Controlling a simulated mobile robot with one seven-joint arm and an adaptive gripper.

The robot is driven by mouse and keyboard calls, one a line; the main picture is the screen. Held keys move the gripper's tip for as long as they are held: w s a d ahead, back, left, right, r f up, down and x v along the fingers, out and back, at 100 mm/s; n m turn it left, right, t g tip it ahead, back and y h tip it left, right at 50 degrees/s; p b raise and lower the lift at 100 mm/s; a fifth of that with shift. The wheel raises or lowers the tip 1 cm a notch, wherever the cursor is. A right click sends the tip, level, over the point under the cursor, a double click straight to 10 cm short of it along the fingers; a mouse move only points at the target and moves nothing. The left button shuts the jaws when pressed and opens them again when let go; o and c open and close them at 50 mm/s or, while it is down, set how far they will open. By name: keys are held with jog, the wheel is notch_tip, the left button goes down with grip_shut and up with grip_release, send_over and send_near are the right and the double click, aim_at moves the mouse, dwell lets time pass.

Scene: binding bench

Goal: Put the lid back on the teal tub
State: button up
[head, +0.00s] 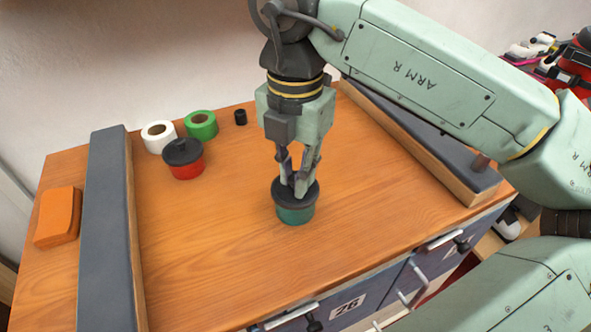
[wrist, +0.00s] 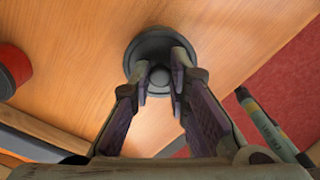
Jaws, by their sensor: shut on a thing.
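The teal tub (head: 296,214) stands upright on the wooden bench, near its front middle. A dark lid (head: 282,187) sits at the tub's top; I cannot tell whether it is fully seated. My gripper (head: 299,184) points down from above and is shut on the lid's knob. In the wrist view the round dark lid (wrist: 140,48) is seen from above, with my gripper (wrist: 160,82) closed around its small round knob. The lid hides the tub's rim in that view.
A red tub (head: 186,170) with a dark lid stands back left, by a white tape roll (head: 158,137), a green tape roll (head: 201,124) and a small black cylinder (head: 240,117). Long grey-topped rails (head: 108,220) flank the bench. An orange block (head: 58,216) lies far left.

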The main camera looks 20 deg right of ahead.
jog(key=o, duration=0.9)
jog(key=shift+o, duration=0.3)
jog(key=o, duration=0.4)
jog(key=shift+o, duration=0.2)
jog(key=shift+r, duration=0.15)
jog(key=shift+r+p, duration=2.15)
jog(key=shift+r, duration=1.25)
